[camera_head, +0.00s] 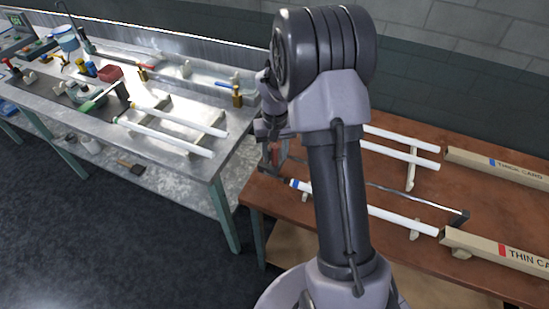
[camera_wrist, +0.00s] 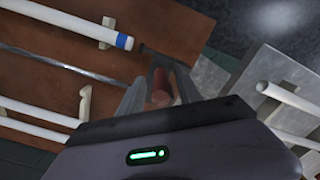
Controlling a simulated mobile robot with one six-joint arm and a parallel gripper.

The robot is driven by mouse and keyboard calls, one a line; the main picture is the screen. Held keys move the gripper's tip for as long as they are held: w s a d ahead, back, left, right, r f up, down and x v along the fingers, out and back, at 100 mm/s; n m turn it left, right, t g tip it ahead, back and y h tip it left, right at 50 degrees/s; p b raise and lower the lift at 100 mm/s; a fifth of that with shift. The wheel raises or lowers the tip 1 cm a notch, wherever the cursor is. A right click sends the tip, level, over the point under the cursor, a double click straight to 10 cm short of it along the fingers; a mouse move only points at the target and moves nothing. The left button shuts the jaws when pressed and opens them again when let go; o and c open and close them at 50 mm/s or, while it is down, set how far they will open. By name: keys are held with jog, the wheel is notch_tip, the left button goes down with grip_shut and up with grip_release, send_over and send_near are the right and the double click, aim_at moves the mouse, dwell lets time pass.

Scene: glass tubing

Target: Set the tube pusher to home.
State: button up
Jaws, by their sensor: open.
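The tube pusher's thin metal rod (camera_head: 405,194) runs along the brown bench, beside the blue-ended white tube, to a dark block (camera_head: 461,217) at its right end. A small red handle (camera_head: 275,155) shows near the bench's left edge, partly hidden by my arm. In the wrist view the rod (camera_wrist: 65,65) points toward my gripper (camera_wrist: 160,92). The red handle (camera_wrist: 161,82) lies between its two open fingers; I cannot tell whether they touch it. The head view shows my gripper (camera_head: 270,142) only partly, at the bench's left end.
The blue-ended white tube (camera_head: 400,219) lies on supports, its right end at the thin card box (camera_head: 500,252). The thick card box (camera_head: 500,168) lies behind, with more white tubes beside it. A metal workbench (camera_head: 200,165) with tubes and tools stands left, across a narrow gap.

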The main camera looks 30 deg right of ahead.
jog(key=shift+f, duration=0.55)
grip_shut()
dwell(1.0)
